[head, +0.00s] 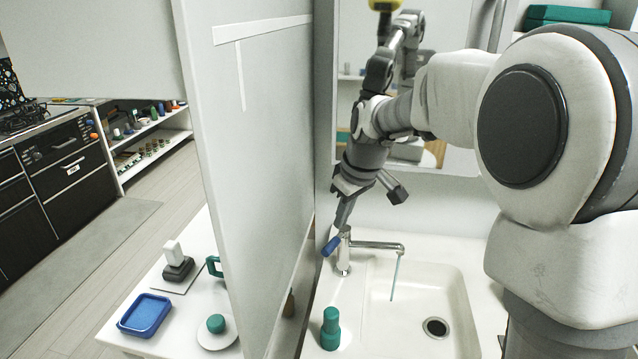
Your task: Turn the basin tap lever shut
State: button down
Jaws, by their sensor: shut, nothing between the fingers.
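The basin tap (345,258) stands at the back left of the white basin (462,300), its chrome spout reaching right over the bowl. A thin pale-blue stream of water (395,278) falls from the spout. The tap lever (331,246) has a blue grip and points to the left of the tap body. My gripper (341,222) is shut and empty, pointing down at the lever from just above. Its fingertips are very close to the lever; I cannot tell whether they touch it.
A tall white partition (250,150) stands close left of the tap. A green bottle (330,328) stands on the counter in front of the tap. A mirror (440,140) hangs behind my arm. Left of the partition, a low white surface holds a blue tray (145,315).

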aim_at(336, 241)
jog(key=w+a+f+n+g+y+p, duration=0.1)
jog(key=w+a+f+n+p, duration=0.3)
jog(key=w, duration=0.4)
notch_tip(336, 241, down, 9)
jog(key=m+p, duration=0.1)
jog(key=p, duration=0.1)
jog(key=shift+d+r, duration=0.15)
jog(key=shift+d, duration=0.15)
